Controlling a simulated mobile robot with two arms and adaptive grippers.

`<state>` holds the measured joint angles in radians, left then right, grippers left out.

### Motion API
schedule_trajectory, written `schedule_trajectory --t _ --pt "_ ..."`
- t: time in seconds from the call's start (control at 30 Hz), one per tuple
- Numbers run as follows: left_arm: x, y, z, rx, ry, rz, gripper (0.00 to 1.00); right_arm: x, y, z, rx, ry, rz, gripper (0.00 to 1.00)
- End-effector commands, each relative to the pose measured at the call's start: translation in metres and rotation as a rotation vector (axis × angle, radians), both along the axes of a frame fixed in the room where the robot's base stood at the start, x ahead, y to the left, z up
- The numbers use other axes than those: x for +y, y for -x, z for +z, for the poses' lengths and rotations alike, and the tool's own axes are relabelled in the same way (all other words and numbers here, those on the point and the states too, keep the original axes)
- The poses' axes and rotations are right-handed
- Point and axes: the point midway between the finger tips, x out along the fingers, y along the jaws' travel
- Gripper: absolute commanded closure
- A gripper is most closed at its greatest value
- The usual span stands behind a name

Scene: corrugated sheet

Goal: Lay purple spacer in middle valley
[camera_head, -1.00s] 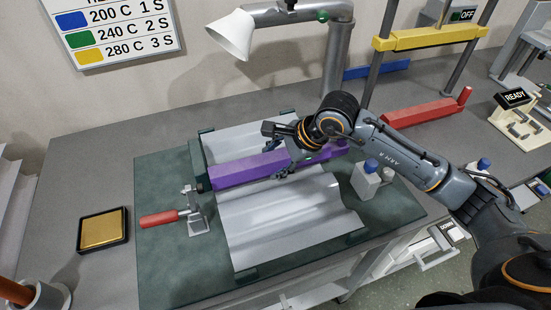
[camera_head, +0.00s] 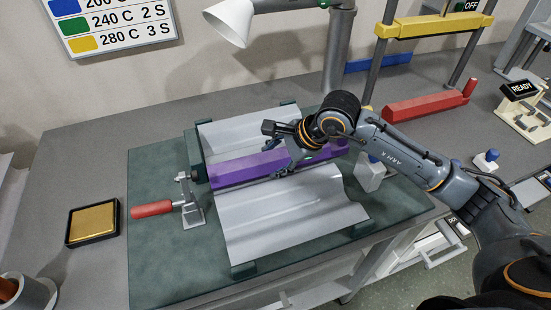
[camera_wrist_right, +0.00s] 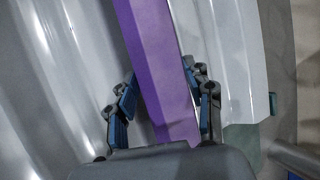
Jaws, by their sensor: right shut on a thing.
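The purple spacer (camera_head: 238,168) is a long bar lying across the grey corrugated sheet (camera_head: 290,205), along the valley near the sheet's middle. My right gripper (camera_head: 279,152) is shut on the spacer near its right part, with one finger on each long side. In the right wrist view the spacer (camera_wrist_right: 158,60) runs between the blue finger pads of the gripper (camera_wrist_right: 160,88), with curved sheet on both sides. The spacer's underside is hidden, so I cannot tell whether it rests fully on the sheet. My left gripper is not in view.
A red-handled clamp (camera_head: 152,209) stands left of the sheet on the green mat (camera_head: 160,265). A gold pad (camera_head: 92,223) lies further left. A white lamp (camera_head: 232,20) hangs behind the sheet. A red bar (camera_head: 428,107) lies at the back right.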

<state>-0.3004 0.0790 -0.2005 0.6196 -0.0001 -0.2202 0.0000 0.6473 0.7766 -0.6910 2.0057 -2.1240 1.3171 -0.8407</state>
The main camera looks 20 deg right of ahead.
Motion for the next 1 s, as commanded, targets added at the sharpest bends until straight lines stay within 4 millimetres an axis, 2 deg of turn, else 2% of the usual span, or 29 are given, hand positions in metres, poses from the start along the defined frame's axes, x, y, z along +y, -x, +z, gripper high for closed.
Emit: schedule_trajectory --t 0.03,0.27,0.3,0.4,0.87,1.0 --pt "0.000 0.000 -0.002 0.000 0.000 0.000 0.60 -0.001 0.007 -0.015 0.033 0.015 0.004 0.99" --pt "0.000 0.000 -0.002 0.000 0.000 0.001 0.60 -0.001 0.007 -0.016 0.035 0.016 0.003 0.99" --pt "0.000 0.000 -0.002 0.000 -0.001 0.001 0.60 -0.001 0.007 -0.016 0.035 0.016 0.003 0.40" --pt "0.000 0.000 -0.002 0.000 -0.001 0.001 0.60 -0.001 0.007 -0.016 0.035 0.016 0.003 0.22" --pt "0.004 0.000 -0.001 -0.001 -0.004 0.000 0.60 -0.001 0.005 -0.011 0.025 0.012 0.003 0.22" --pt "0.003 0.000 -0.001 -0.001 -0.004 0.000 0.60 -0.005 0.007 -0.002 0.021 0.013 0.002 0.22"
